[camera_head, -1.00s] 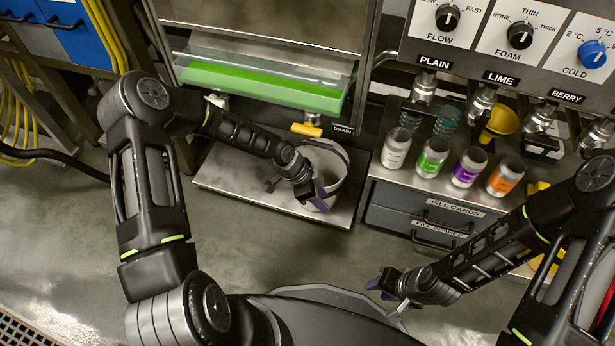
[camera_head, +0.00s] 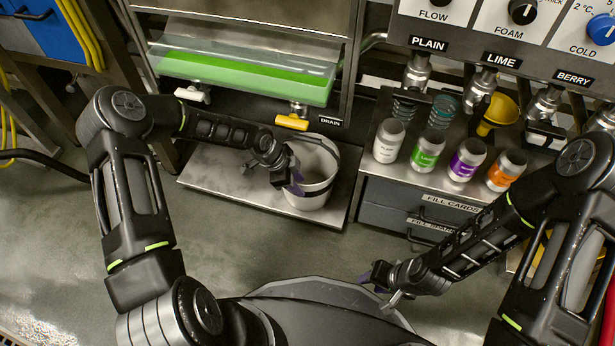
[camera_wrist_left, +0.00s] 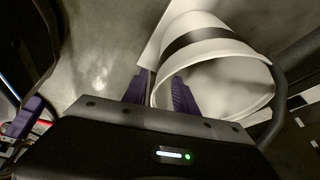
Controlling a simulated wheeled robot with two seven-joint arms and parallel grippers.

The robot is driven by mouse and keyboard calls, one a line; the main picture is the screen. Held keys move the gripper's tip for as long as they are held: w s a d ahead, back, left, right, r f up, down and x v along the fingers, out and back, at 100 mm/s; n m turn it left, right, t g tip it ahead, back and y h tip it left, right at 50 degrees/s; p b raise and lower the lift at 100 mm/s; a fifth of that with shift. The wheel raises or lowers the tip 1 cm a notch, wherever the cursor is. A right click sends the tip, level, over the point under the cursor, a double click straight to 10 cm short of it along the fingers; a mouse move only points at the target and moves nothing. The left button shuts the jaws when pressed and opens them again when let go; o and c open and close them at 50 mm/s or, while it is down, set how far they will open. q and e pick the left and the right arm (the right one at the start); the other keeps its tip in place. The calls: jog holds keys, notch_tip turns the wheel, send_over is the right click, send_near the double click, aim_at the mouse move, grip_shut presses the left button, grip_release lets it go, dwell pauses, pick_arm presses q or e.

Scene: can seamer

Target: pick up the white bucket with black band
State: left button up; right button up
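The white bucket with a black band (camera_head: 318,190) stands upright on a low metal platform (camera_head: 225,190) under the drain valve. My left gripper (camera_head: 290,184) is at the bucket's left rim. In the left wrist view, the bucket (camera_wrist_left: 228,85) has one purple finger outside its wall and the other inside its mouth. The fingers look closed on the wall between them. The exact contact is hard to see. The bucket's dark handle (camera_wrist_left: 279,100) shows on the right in that view. My right gripper (camera_head: 380,286) is open and empty over the floor near my base.
A yellow drain handle (camera_head: 291,122) sits just above the bucket. A metal counter with several labelled canisters (camera_head: 427,149) stands close on the right, above drawers (camera_head: 415,205). A green-fronted tank (camera_head: 240,75) overhangs behind. Floor in front of the platform is clear.

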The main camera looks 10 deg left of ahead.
aim_at(306, 191)
pick_arm(q)
jog(key=shift+w+d+f, duration=0.1)
jog(key=shift+f, duration=0.2)
jog(key=b+x, duration=0.3)
jog(key=x, duration=0.2)
jog(key=shift+f, duration=0.1)
dwell(0.5)
grip_shut()
dwell(1.3)
